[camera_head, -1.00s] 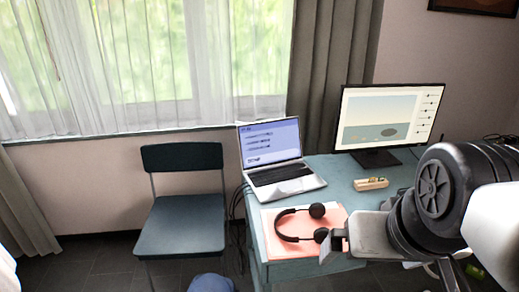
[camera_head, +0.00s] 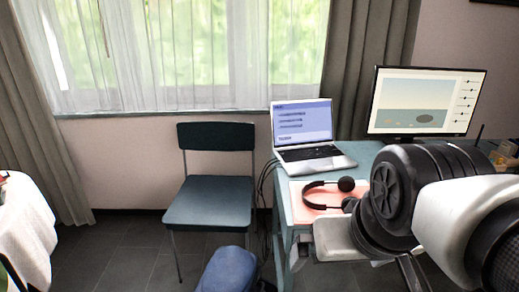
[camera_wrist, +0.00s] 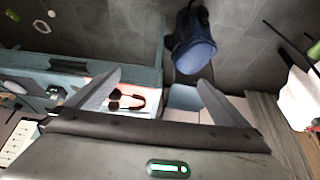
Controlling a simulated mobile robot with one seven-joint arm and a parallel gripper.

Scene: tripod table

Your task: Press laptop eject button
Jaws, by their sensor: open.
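The open laptop (camera_head: 303,122) stands on the left part of the blue desk (camera_head: 367,152), its lit screen facing me. No eject button can be made out on it. My arm is to the right of and nearer than the laptop in the head view and covers much of the desk. My gripper (camera_wrist: 160,78) is open in the wrist view, with two grey fingers apart and nothing seen between them. Its fingers are not clear in the head view. I cannot make out the laptop in the wrist view.
Headphones (camera_head: 322,199) lie on a pink mat in front of the laptop; they also show in the wrist view (camera_wrist: 137,99). A monitor (camera_head: 424,102) stands right of the laptop. A dark chair (camera_head: 210,203), a blue bag (camera_head: 227,271) and a white-clothed table (camera_head: 25,225) stand left.

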